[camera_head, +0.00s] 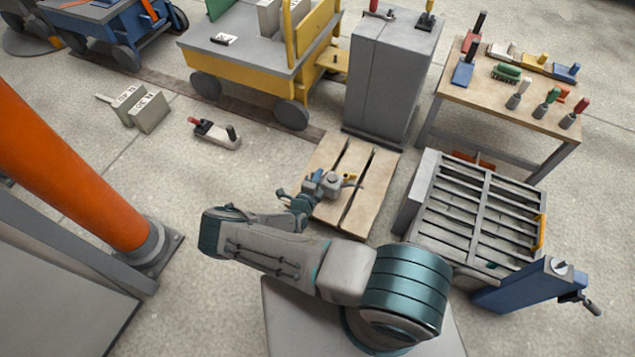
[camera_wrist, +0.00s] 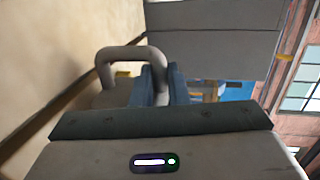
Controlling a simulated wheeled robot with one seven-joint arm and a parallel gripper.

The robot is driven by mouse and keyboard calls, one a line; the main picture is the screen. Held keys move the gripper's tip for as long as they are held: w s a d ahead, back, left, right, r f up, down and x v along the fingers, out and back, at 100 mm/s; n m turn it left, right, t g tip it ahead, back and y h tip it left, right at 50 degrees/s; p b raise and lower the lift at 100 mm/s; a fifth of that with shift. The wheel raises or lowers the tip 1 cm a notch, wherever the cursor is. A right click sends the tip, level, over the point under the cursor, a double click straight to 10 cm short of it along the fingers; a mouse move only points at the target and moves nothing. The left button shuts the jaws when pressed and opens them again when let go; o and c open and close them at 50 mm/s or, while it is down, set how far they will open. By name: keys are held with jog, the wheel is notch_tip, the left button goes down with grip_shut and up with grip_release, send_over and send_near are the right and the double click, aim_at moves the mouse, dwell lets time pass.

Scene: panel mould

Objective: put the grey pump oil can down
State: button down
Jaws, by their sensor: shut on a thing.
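My gripper (camera_head: 313,186) is shut on the grey pump oil can (camera_head: 332,184), in front of the wooden pallet (camera_head: 378,196) in the head view. The can has a small yellow part and a thin dark spout pointing right. I cannot tell whether the can touches the pallet or hangs above it. In the wrist view my two blue fingers (camera_wrist: 164,86) are at the can's grey looped handle (camera_wrist: 128,52). Most of the can's body is hidden there behind the gripper housing.
A grey cabinet (camera_head: 385,85) stands behind the pallet. A slatted grey rack (camera_head: 470,210) with a blue vise-like post (camera_head: 520,290) is at right. A workbench (camera_head: 500,95) holds several tools. A yellow cart (camera_head: 245,70) is behind left. A small tool (camera_head: 215,133) lies on the floor.

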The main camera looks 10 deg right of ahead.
jog(key=shift+f, duration=0.95)
jog(key=shift+b, duration=0.3)
jog(key=shift+f, duration=0.25)
jog(key=c, duration=1.4)
grip_release()
jog(key=shift+r, duration=0.2)
